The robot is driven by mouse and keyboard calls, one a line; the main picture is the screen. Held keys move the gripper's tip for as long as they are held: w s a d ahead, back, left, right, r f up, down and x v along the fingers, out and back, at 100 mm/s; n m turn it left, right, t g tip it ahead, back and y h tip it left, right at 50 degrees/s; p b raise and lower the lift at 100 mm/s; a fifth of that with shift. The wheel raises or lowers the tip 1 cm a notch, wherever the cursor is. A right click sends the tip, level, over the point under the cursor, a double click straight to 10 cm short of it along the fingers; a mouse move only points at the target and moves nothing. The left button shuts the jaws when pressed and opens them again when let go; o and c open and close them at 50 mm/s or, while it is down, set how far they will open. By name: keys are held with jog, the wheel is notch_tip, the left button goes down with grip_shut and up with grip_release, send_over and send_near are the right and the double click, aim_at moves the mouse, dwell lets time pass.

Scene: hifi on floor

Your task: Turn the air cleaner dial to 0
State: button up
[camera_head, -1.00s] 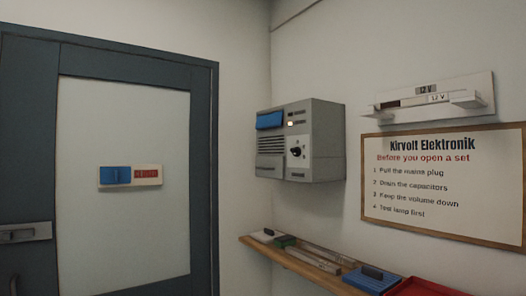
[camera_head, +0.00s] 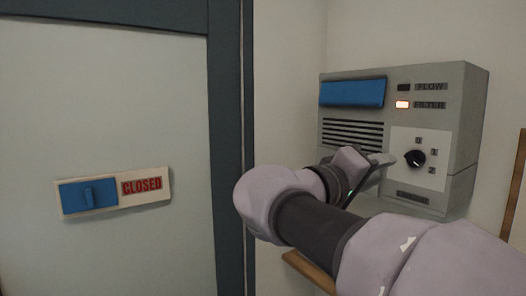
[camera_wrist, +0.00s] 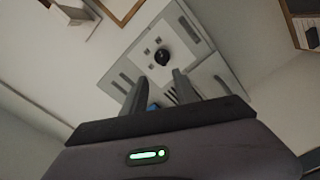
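The air cleaner (camera_head: 455,110) is a grey box on the wall with a blue panel and dark slots. Its black dial (camera_head: 414,158) sits on a pale plate with marks around it, 1 and 2 readable on the right side. A light mark on the dial seems to point lower right, toward 2. My gripper (camera_head: 378,168) is just left of the dial and apart from it, partly hidden behind my own arm. In the wrist view the dial (camera_wrist: 163,57) lies beyond the fingertips. The two fingers (camera_wrist: 159,78) stand apart with nothing between them.
A FILTER lamp (camera_head: 402,104) on the air cleaner is lit; the FLOW lamp is dark. The door (camera_head: 110,90) at left bears a blue slider sign (camera_head: 142,186) reading CLOSED. A wooden shelf edge (camera_head: 310,272) shows below, mostly hidden by my arm.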

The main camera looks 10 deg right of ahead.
aim_at(412, 160)
jog(key=x, duration=1.3)
jog(key=shift+w+d+p, duration=0.15)
jog(key=shift+w+p, duration=0.05)
jog(key=shift+p, duration=0.15)
jog(key=shift+w+d+f, duration=0.1)
jog(key=shift+w+d, duration=0.2)
grip_shut()
